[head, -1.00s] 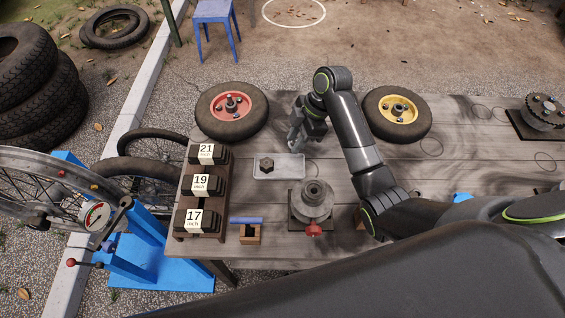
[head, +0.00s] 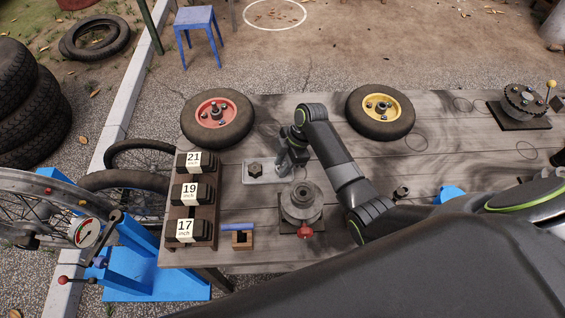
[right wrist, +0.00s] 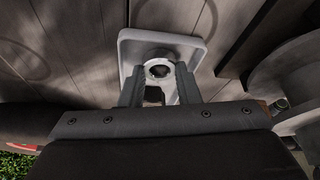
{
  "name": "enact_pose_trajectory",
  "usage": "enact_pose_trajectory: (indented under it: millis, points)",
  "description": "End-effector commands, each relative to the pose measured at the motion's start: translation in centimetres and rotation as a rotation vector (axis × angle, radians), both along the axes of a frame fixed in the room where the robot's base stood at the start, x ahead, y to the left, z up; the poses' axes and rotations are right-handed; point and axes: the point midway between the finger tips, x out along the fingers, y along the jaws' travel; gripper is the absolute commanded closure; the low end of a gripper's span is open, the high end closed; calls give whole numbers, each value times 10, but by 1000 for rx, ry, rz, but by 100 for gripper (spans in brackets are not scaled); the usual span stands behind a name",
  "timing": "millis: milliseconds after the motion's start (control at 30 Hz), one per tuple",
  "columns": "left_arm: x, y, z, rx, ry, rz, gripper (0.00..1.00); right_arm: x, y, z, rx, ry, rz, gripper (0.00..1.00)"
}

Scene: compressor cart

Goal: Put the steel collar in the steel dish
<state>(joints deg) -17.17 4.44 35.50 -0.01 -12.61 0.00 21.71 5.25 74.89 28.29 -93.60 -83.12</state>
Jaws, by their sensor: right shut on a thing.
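My right gripper (head: 285,168) is low at the dish's right end. I cannot tell whether the collar touches the dish floor. In the head view the gripper hides the collar. My left gripper is not in view.
A round grey flanged part with a red knob (head: 302,205) stands just in front of the dish. A rack of numbered blocks (head: 195,195) is left of it. Red-hubbed (head: 217,118) and yellow-hubbed (head: 381,112) wheels lie behind. The tabletop between the wheels is mostly clear.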

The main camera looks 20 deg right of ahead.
Motion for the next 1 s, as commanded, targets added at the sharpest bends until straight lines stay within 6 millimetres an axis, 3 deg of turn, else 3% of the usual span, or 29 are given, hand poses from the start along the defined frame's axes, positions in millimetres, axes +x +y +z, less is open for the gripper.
enact_pose_trajectory:
  millis: [100,133,167,567,1000]
  points:
    - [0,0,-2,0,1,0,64,0,0,-4,0,0,0,98]
    - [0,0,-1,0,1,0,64,0,0,-3,0,0,0,67]
    - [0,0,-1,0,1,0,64,0,0,-3,0,0,0,63]
    - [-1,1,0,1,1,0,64,0,-2,4,-1,-1,-1,62]
    - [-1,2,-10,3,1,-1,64,1,-35,82,-2,-5,-1,62]
